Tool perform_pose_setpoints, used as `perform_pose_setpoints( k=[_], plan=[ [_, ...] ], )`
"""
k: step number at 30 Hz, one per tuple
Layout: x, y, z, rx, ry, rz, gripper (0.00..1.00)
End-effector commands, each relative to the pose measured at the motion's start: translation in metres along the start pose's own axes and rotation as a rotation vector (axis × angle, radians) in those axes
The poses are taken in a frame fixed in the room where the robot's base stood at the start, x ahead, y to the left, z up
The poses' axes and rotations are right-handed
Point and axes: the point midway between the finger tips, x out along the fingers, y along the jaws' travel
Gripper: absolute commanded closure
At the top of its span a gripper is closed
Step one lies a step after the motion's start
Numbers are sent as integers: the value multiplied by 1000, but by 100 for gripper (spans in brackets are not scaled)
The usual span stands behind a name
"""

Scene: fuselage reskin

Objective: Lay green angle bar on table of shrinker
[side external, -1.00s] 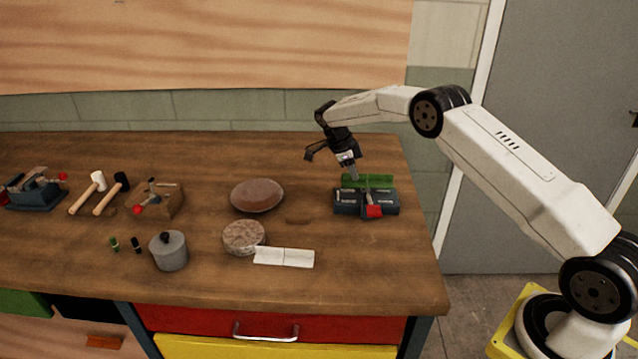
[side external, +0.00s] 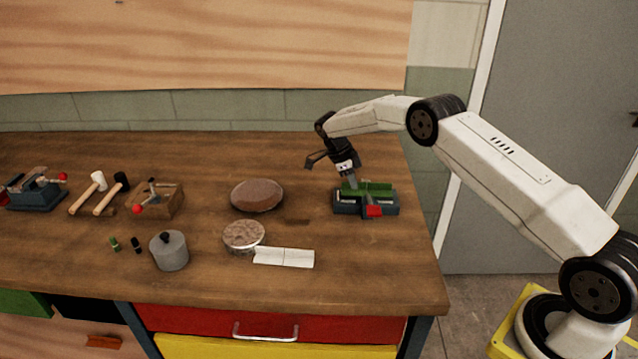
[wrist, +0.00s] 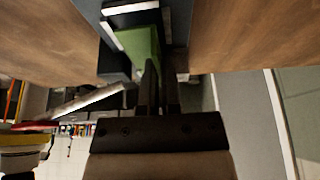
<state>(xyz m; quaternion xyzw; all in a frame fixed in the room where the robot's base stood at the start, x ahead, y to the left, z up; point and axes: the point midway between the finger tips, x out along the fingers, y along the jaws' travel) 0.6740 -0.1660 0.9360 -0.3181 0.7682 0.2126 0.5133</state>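The green angle bar (side external: 376,188) lies lengthwise over the top of a dark blue-grey machine with a red-ended lever (side external: 350,208), which I take as the shrinker, at the right of the bench. The bar seems to rest on or just above its top; I cannot tell if it touches. My gripper (side external: 353,183) reaches down to the bar's left part, fingers close together. In the wrist view the bar (wrist: 142,45) runs up to the fingers (wrist: 160,90) and appears pinched between them. The contact itself is partly hidden.
Left of the machine are a brown round pad (side external: 257,195), a round tin (side external: 243,236), a white strip (side external: 284,257) and a grey pot (side external: 169,252). Bench space behind is clear.

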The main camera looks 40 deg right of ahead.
Motion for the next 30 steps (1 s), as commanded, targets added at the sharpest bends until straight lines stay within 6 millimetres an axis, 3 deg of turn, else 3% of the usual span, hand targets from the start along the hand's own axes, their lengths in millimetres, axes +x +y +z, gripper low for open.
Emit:
perform_pose_setpoints(
  k=[30],
  plan=[
    [8, 0, 3, 0, 0, 0, 100]
  ],
)
